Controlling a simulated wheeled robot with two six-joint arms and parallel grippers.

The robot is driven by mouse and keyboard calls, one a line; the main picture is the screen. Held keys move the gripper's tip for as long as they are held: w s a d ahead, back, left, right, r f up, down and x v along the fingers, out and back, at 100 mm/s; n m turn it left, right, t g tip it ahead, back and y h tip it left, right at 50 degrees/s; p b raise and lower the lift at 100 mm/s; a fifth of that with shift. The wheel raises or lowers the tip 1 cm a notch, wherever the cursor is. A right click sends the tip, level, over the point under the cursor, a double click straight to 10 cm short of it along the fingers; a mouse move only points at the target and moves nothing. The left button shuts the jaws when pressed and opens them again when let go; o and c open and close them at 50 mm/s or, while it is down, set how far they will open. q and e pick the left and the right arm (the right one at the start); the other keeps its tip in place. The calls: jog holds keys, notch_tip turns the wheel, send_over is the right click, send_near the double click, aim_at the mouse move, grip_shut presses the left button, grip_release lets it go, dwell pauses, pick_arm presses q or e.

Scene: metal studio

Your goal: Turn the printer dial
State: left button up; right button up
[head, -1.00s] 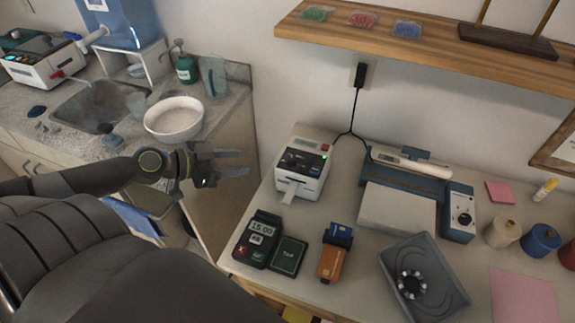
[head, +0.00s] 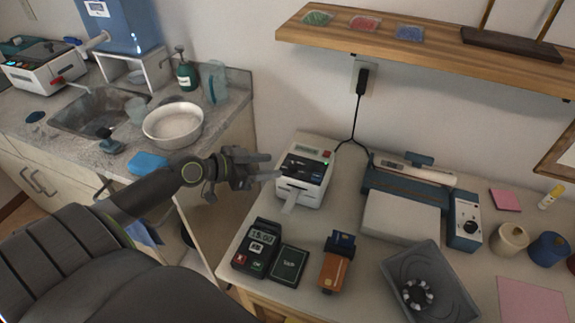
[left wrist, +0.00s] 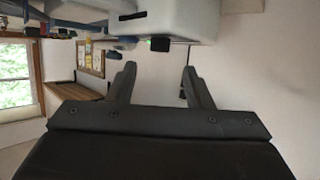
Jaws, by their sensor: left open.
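The small white printer (head: 312,192) stands at the table's back left, with a dark top panel, a red button, a small green light and a paper strip out of its front. I cannot clearly make out its dial in the head view. My left gripper (head: 272,168) is open and empty, its fingertips close to the printer's left side. I cannot tell whether they touch it. In the left wrist view the open fingers (left wrist: 159,68) point towards a pale body (left wrist: 175,18), seemingly the printer, with a green light and a small dark knob-like part at its edge. My right gripper is out of view.
A card terminal (head: 257,247), a dark card (head: 289,264) and an orange-and-blue item (head: 336,265) lie in front of the printer. A blue-and-white machine (head: 463,220) and a grey tray (head: 395,268) are to the right. A wooden shelf (head: 440,45) hangs above.

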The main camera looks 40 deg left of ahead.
aim_at(293, 165)
pick_arm(q)
jog(key=b+x, duration=0.1)
jog(key=x, duration=0.5)
jog(key=shift+w+d+f, duration=0.15)
jog(key=shift+w+d, duration=0.05)
jog(key=c, duration=1)
